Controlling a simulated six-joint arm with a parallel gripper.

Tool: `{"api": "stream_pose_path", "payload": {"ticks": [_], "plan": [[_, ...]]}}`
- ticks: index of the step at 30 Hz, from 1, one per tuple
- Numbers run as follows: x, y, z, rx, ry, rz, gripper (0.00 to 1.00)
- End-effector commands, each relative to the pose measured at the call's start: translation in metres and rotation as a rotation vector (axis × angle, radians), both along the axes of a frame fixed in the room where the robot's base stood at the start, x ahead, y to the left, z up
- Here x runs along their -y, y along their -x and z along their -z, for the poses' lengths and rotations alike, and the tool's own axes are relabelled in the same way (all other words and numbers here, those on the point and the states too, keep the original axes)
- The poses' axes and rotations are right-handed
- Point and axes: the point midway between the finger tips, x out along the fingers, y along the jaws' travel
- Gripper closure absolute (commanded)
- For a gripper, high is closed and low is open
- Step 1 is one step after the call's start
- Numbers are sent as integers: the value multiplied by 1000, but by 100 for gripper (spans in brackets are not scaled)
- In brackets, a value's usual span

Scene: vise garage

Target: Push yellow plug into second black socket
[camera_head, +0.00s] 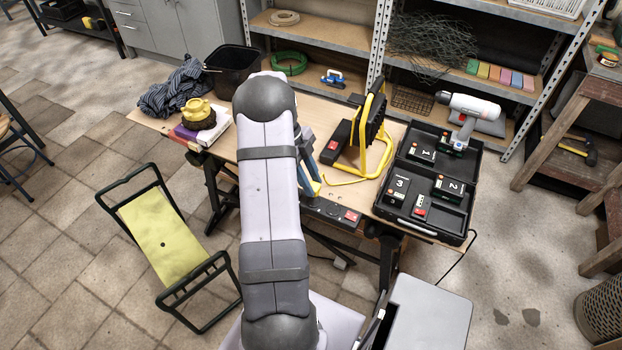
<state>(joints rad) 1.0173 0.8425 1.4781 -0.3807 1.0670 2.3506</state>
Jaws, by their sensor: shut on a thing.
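My gripper (311,172) shows only in part, behind my own arm, near the front edge of the workbench. It is shut on the yellow plug (315,187), of which only a small yellow patch shows low at the jaws. A black socket strip (330,211) with a red switch at its right end lies along the bench's front edge, just below the plug. My arm hides the strip's left part. I cannot tell whether the plug touches a socket or which socket it is over.
An open black case (448,212) with numbered batteries and a drill (468,106) lies farther right. A black bin (231,70) stands at the back left.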

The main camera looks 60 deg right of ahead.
Motion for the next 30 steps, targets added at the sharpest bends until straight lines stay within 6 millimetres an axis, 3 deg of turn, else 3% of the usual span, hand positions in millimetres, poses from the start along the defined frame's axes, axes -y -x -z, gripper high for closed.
{"api": "stream_pose_path", "payload": {"ticks": [12, 30], "plan": [[0, 0, 29, 0, 0, 0, 91], [0, 0, 30, 0, 0, 0, 91]]}}
